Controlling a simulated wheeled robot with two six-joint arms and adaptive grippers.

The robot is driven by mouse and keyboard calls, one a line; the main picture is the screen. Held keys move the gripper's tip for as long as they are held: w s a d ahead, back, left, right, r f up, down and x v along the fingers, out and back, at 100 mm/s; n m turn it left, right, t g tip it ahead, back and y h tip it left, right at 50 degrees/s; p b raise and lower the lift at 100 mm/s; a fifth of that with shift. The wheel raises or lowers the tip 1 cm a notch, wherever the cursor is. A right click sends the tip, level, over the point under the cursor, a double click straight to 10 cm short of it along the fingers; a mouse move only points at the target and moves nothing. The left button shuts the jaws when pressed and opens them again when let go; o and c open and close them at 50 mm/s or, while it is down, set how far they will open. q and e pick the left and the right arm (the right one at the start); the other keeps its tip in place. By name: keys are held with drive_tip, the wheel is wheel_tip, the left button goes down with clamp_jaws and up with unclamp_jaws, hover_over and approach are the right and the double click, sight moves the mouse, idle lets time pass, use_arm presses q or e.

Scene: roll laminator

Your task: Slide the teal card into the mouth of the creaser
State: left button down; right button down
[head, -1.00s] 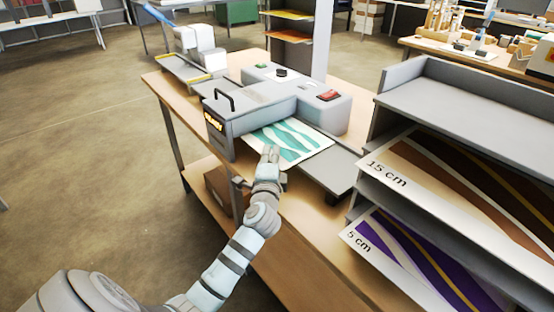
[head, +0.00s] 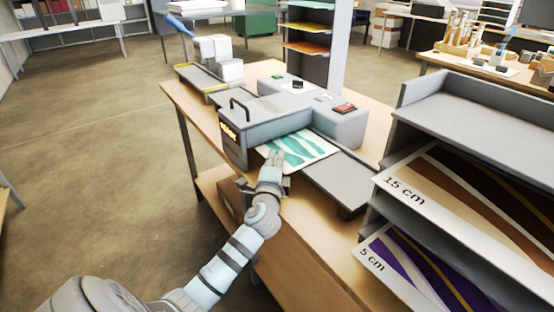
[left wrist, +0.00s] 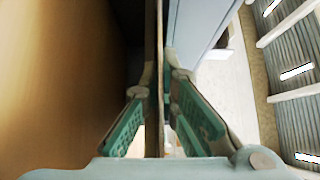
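The teal card (head: 300,147), white with teal waves, lies flat at the near side of the grey creaser (head: 262,122), a machine with a black handle. Its far edge is hidden under the machine's body, at the mouth. My left gripper (head: 273,158) is at the card's near edge. In the left wrist view the green-padded fingers (left wrist: 160,75) close in on both sides of the thin card (left wrist: 154,115), seen edge-on, and look shut on it. My right gripper is in neither current view.
A grey feed table (head: 335,180) extends right of the card. A grey shelf (head: 470,108) with large "15 cm" and "5 cm" prints stands close on the right. A white device (head: 215,55) stands behind the creaser. The wooden bench edge (head: 300,250) is in front.

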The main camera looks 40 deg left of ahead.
use_arm(q)
drive_tip(key=shift+f, duration=0.15)
drive_tip(key=c, duration=1.7)
unclamp_jaws()
drive_tip(key=v, duration=1.2)
